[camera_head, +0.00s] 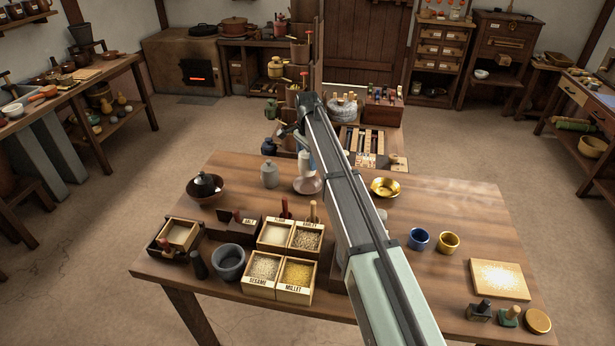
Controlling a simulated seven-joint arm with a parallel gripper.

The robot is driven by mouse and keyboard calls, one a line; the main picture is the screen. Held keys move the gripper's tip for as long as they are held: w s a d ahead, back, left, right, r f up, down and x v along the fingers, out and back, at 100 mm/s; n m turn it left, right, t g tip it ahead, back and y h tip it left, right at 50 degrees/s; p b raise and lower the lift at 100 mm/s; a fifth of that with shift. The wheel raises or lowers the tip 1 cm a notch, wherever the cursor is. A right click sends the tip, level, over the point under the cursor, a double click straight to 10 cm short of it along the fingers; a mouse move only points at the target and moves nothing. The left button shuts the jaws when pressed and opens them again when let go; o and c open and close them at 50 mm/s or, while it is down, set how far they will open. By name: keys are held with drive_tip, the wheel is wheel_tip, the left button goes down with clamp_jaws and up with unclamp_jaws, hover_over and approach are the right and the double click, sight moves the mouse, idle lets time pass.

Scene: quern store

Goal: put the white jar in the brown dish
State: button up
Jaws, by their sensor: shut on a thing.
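My gripper (303,148) is at the far end of my arm, over the back middle of the table. It is partly hidden by the arm and looks small. It is shut on the white jar (305,164), which shows just below it, upright. A shallow pinkish-brown dish (309,186) is right below the jar in the picture. I cannot tell whether the jar touches it. A darker brown bowl (206,195) stands at the table's back left with a dark lidded pot (205,182) in it.
A grey jar (269,176) stands just left of the pinkish-brown dish. A brass bowl (385,187), a blue cup (419,239) and a gold cup (449,243) stand to the right. Grain boxes (280,291) and a grey mortar (229,263) fill the front left. The table's right back is clear.

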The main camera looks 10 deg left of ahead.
sight(307, 174)
drive_tip(key=shift+f, duration=3.55)
drive_tip(key=o, duration=1.3)
drive_tip(key=shift+f, duration=0.1)
wheel_tip(307, 174, up, 12)
drive_tip(key=shift+r, duration=0.15)
